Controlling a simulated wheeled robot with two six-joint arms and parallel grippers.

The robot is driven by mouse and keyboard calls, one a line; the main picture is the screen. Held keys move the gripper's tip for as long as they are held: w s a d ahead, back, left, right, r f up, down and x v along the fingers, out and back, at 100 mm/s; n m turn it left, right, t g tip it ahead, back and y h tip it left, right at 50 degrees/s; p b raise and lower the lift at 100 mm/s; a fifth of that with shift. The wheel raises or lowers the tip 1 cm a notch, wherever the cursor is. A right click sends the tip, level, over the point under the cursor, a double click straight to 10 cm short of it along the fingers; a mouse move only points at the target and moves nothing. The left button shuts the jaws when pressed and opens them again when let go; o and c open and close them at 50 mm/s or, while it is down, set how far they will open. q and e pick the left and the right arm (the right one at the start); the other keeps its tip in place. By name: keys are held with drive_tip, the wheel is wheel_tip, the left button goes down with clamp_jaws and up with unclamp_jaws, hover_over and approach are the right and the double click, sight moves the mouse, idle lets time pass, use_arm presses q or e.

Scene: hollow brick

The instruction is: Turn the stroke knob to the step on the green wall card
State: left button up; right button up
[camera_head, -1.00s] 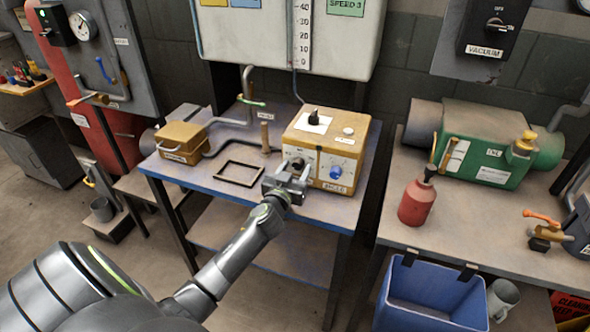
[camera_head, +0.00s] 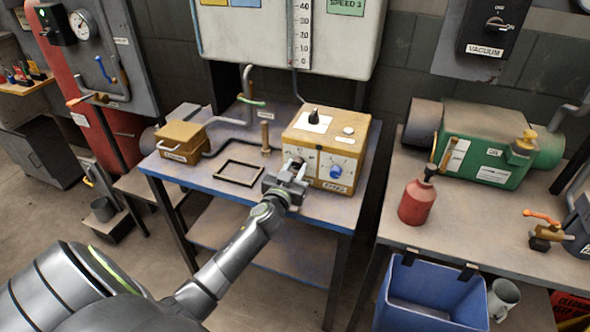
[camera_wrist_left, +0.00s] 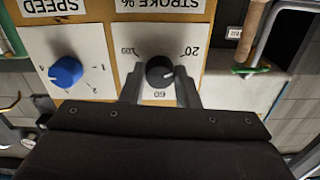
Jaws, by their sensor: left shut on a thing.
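The black stroke knob (camera_wrist_left: 160,70) is on a white dial plate labelled "STROKE %" (camera_wrist_left: 160,5), upside down in the left wrist view. Its white mark points right in that view, between 20 and 60; any label there is hidden by a finger. My left gripper (camera_wrist_left: 160,85) is shut on this knob, a finger on each side. In the head view my left gripper (camera_head: 290,175) is at the front of the tan box (camera_head: 318,150) and mostly hides the knob. My right gripper is not in view.
A blue speed knob (camera_head: 335,171) sits beside the stroke dial; it also shows in the left wrist view (camera_wrist_left: 67,71). A dark frame (camera_head: 239,173) lies left on the blue table (camera_head: 215,175). A red bottle (camera_head: 417,200) stands right.

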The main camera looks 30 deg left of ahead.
use_arm(q)
drive_tip(key=m, duration=0.8)
drive_tip(key=shift+m, duration=0.3)
drive_tip(key=m+p, duration=0.1)
drive_tip(key=m, duration=0.3)
drive_tip(key=shift+m, duration=0.3)
drive_tip(key=m+p, duration=0.1)
drive_tip(key=m, duration=0.3)
drive_tip(key=shift+s, duration=0.1)
drive_tip(key=m+p, duration=0.1)
drive_tip(key=m, duration=0.4)
drive_tip(key=m+p, duration=0.1)
drive_tip(key=m, duration=0.3)
drive_tip(key=shift+r+m, duration=0.1)
drive_tip(key=shift+m, duration=0.2)
drive_tip(key=m+p, duration=0.1)
drive_tip(key=m, duration=0.3)
drive_tip(key=shift+m+p, duration=0.45)
drive_tip(key=shift+m, duration=1.55)
